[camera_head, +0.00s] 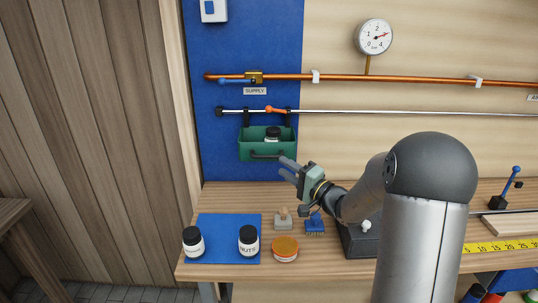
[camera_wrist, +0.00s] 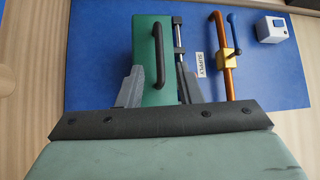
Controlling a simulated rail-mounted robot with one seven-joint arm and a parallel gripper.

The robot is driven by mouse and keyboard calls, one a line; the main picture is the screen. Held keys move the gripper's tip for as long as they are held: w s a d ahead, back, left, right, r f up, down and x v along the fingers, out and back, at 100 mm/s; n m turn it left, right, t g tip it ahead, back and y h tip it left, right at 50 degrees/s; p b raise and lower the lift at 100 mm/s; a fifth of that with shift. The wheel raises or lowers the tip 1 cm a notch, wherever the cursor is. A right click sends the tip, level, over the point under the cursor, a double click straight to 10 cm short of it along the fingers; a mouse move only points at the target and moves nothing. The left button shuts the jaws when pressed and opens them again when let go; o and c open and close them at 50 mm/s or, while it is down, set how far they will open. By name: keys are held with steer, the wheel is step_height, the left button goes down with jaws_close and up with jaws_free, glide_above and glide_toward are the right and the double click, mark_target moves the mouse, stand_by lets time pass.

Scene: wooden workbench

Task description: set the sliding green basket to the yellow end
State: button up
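The green basket (camera_head: 250,152) hangs by black hangers from a thin silver rail (camera_head: 350,113), near the rail's left end in front of the blue board. A dark-lidded jar (camera_head: 272,133) stands in it. A black bar handle (camera_head: 266,156) is on its front; it also shows in the wrist view (camera_wrist: 158,55). My gripper (camera_head: 286,168) is just below and right of the basket. Its fingers (camera_wrist: 158,88) are apart and empty, with the handle between and beyond them. No yellow rail end shows.
A copper pipe (camera_head: 420,79) with a blue-handled valve (camera_head: 254,77) runs above the rail. Below, a blue mat (camera_head: 220,228) holds two jars. Stamps (camera_head: 284,218) and an orange-lidded tin (camera_head: 285,246) stand beside it. The wall right of the basket looks clear below the rail.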

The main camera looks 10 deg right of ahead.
mark_target(269, 157)
steer(key=p+x, duration=0.1)
steer(key=x, duration=0.6)
steer(key=shift+w+a, duration=0.15)
steer(key=shift+w, duration=0.05)
jaws_close()
